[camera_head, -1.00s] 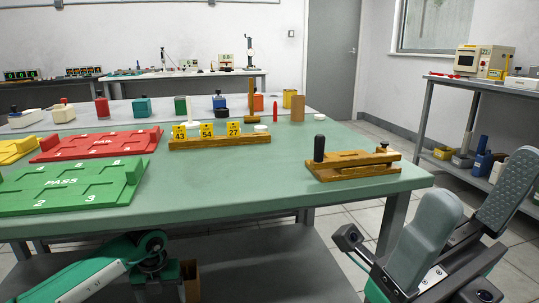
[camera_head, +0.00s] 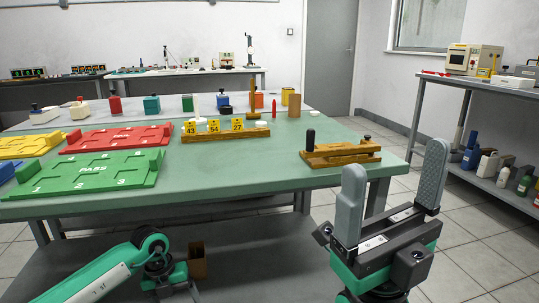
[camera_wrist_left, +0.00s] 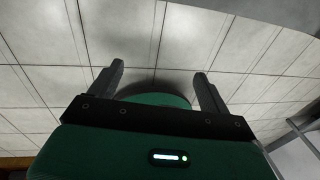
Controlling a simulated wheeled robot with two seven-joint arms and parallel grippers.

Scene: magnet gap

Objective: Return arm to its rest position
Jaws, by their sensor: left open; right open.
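My right gripper (camera_head: 392,200) is upright in front of the right end of the green table, in the head view. Its two grey fingers are apart with nothing between them. My left arm (camera_head: 110,272) shows low at the left, below the table's front edge; its gripper fingers are not clear there. In the left wrist view my left gripper (camera_wrist_left: 158,85) has its two dark fingers spread over a tiled floor, with nothing between them.
The green table (camera_head: 235,165) holds a green PASS tray (camera_head: 85,173), a red FAIL tray (camera_head: 118,138), a wooden rack with yellow number tags (camera_head: 225,135) and a wooden fixture (camera_head: 340,153). A shelf unit (camera_head: 480,85) stands at right. Floor (camera_head: 470,245) between is clear.

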